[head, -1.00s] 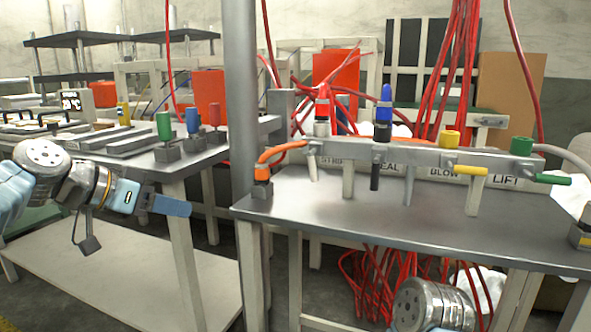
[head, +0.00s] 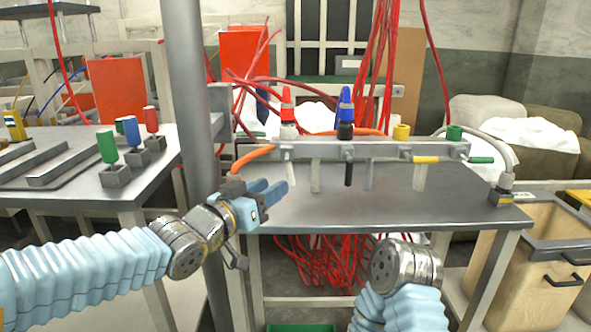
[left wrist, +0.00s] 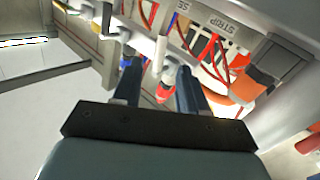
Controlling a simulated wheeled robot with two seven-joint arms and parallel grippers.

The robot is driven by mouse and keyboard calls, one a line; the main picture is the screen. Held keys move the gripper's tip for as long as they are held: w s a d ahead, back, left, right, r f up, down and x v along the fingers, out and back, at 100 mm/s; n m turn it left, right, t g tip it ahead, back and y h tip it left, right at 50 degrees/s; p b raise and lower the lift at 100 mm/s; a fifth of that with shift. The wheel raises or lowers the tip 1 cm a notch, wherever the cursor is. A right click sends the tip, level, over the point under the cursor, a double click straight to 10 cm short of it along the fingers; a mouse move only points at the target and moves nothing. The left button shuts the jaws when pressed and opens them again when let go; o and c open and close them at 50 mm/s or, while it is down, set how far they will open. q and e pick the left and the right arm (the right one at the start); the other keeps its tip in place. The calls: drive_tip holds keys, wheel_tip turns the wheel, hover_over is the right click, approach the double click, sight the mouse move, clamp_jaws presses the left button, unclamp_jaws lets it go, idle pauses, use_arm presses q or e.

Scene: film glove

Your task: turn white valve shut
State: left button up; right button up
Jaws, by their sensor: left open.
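The white valve handle (head: 292,172) hangs down at the left end of the grey manifold bar (head: 370,150), below a red-capped fitting (head: 288,105). My left gripper (head: 274,192) is open, its blue fingers pointing right, just left of and beside the white handle. In the left wrist view the open fingers (left wrist: 157,70) stand either side of the white handle (left wrist: 160,52); the gap in depth is hard to judge. My right arm shows at the bottom of the head view, but its gripper is out of view.
Along the bar, a black handle (head: 348,172) hangs down, while the yellow (head: 426,160) and green (head: 481,160) handles lie level. An orange hose (head: 252,158) runs close above my left gripper. A grey post (head: 188,90) stands left. The metal table (head: 400,205) lies below the bar.

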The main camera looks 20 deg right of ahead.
sight(288, 177)
use_arm(q)
drive_tip(key=p+x, duration=0.1)
drive_tip(key=x, duration=0.8)
drive_tip(key=shift+w+d+p, duration=0.25)
drive_tip(key=shift+d+p, duration=0.05)
clamp_jaws()
